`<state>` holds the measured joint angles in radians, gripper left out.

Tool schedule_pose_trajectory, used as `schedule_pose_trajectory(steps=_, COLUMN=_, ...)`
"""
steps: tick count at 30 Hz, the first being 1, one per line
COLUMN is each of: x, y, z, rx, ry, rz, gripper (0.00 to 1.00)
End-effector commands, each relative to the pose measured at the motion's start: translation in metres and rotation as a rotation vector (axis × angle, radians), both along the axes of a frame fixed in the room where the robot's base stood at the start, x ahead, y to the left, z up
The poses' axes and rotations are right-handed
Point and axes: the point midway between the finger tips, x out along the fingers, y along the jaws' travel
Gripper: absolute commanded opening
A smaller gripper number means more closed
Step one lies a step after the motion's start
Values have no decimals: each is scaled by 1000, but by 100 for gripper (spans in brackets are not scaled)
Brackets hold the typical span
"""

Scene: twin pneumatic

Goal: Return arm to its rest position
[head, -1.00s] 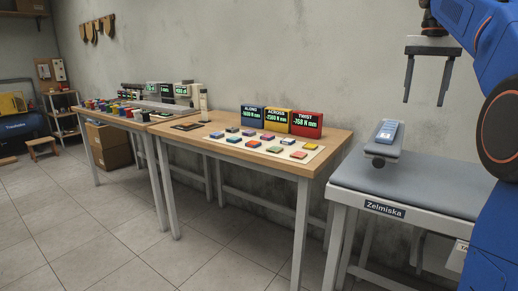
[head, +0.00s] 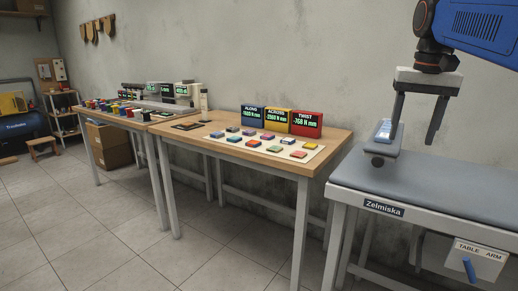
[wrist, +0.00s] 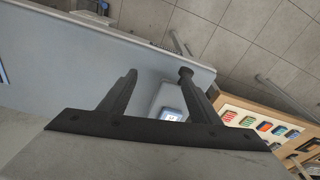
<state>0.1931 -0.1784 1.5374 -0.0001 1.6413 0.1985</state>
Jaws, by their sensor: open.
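My gripper (head: 413,139) hangs from my blue arm at the right of the head view, with its two dark fingers spread apart and nothing between them. It is over or near the grey-padded Zelmiska table (head: 450,182); its left finger overlaps the small device in the picture. That device, with a blue and white face (head: 384,130), stands at the table's back left corner. In the wrist view the open fingers (wrist: 158,82) frame the pad, and the device's screen (wrist: 172,114) shows beside the right finger.
A wooden table (head: 230,155) at the left bears several coloured blocks and three display boxes (head: 280,120) in blue, yellow and red. A sign reading "TABLE ARM" (head: 480,250) hangs below the padded table. The padded surface right of the device is clear. A wall stands behind.

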Motion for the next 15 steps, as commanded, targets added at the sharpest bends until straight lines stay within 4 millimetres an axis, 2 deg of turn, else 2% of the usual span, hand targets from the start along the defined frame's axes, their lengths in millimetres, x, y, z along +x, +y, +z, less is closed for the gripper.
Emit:
schedule_pose_trajectory(steps=1, x=-13, y=8, z=-11, rx=-4, ry=-12, rz=20, gripper=57)
schedule_pose_trajectory(steps=8, x=-63, y=35, z=-71, rx=-23, ry=-75, rz=115, gripper=57)
schedule_pose_trajectory(steps=15, x=-117, y=58, z=-144, rx=-44, ry=-142, rz=211, gripper=57)
